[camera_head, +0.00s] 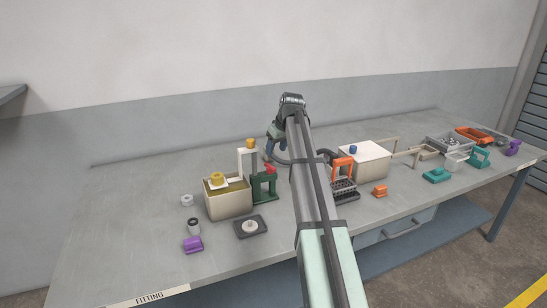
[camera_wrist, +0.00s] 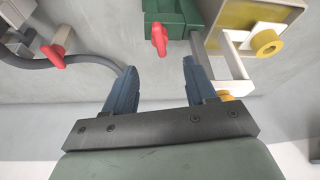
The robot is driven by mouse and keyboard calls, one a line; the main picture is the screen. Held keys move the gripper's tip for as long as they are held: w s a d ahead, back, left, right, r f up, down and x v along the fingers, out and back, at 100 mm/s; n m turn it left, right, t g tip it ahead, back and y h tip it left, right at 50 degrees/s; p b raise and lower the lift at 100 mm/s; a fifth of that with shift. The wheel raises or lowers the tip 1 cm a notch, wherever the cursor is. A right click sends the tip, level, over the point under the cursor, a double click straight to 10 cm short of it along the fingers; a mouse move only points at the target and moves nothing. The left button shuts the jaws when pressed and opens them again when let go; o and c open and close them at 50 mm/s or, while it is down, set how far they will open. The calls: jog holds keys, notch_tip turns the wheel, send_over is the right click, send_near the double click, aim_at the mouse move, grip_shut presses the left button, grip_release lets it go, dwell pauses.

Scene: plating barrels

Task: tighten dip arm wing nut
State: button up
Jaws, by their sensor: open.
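The cream dip tank (camera_head: 228,202) with yellow liquid stands left of my arm. A white dip arm (camera_head: 241,163) rises behind it, with a yellow knob (camera_head: 250,143) at its top. I cannot make out wings on this knob. In the wrist view the white arm (camera_wrist: 238,73) is at right, and the yellow knob (camera_wrist: 225,96) is partly hidden behind my gripper's base. A yellow ring piece (camera_wrist: 267,43) is over the tank. My gripper (camera_wrist: 159,66) is open and empty, pointing down. In the head view it is partly hidden by my arm, right of the knob.
A green stand (camera_head: 263,187) with a red lever (camera_wrist: 159,38) is beside the tank, near the fingertips in the wrist view. A second red handle (camera_wrist: 53,54) and grey hose are at left there. A white-topped box (camera_head: 365,160) stands right of my arm.

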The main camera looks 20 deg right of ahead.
jog(key=shift+v, duration=1.95)
jog(key=s+d+f+m, duration=0.1)
jog(key=s+d+f, duration=0.45)
jog(key=f, duration=0.25)
jog(key=n+t+y, duration=0.1)
jog(key=t+y, duration=0.1)
jog(key=t, duration=0.7)
send_near(273, 167)
jog(key=x, duration=1)
jog(key=shift+w+a+f, duration=0.1)
jog(key=shift+w+f, duration=0.05)
jog(key=shift+w, duration=0.2)
